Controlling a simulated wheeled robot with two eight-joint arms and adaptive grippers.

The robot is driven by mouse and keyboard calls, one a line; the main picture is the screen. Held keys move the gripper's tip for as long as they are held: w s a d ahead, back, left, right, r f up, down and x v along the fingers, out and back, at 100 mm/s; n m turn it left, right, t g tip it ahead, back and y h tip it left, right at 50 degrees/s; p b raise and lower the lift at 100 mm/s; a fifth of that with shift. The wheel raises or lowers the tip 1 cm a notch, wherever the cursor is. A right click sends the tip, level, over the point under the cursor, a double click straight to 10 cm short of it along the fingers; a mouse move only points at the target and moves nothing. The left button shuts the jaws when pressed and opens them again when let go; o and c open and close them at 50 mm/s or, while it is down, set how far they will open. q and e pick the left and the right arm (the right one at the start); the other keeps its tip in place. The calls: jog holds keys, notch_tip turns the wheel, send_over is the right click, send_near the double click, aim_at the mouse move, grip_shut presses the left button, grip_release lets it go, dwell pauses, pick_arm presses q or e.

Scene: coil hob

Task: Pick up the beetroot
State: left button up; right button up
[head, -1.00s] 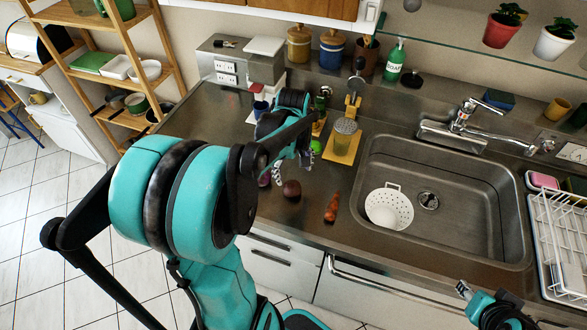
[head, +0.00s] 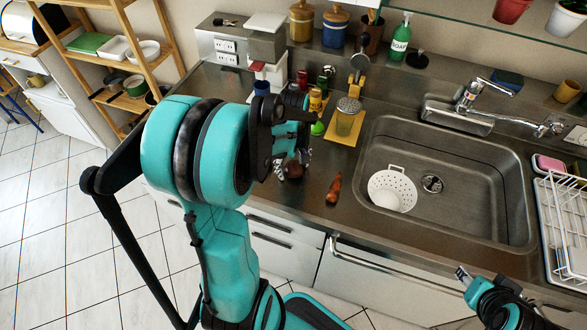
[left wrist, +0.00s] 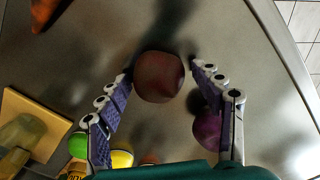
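The beetroot (head: 293,169) is a dark red-brown round thing on the steel counter near its front edge, partly covered by my left gripper in the head view. In the left wrist view the beetroot (left wrist: 159,77) sits between the tips of my left gripper (left wrist: 162,70). The fingers are spread, one on each side, with a narrow gap showing beside each tip. In the head view my left gripper (head: 291,168) reaches down over it. My right gripper (head: 464,276) is at the lower right, in front of the counter, too small to judge.
A purple round vegetable (left wrist: 207,132) lies close by the right finger in the wrist view. A carrot (head: 334,189) lies to the right, before the sink (head: 460,185) with a white colander (head: 392,190). Bottles and a yellow board (head: 345,128) stand behind.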

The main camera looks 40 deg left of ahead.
pick_arm(q)
jog(key=c, duration=0.8)
jog(key=shift+r, duration=0.1)
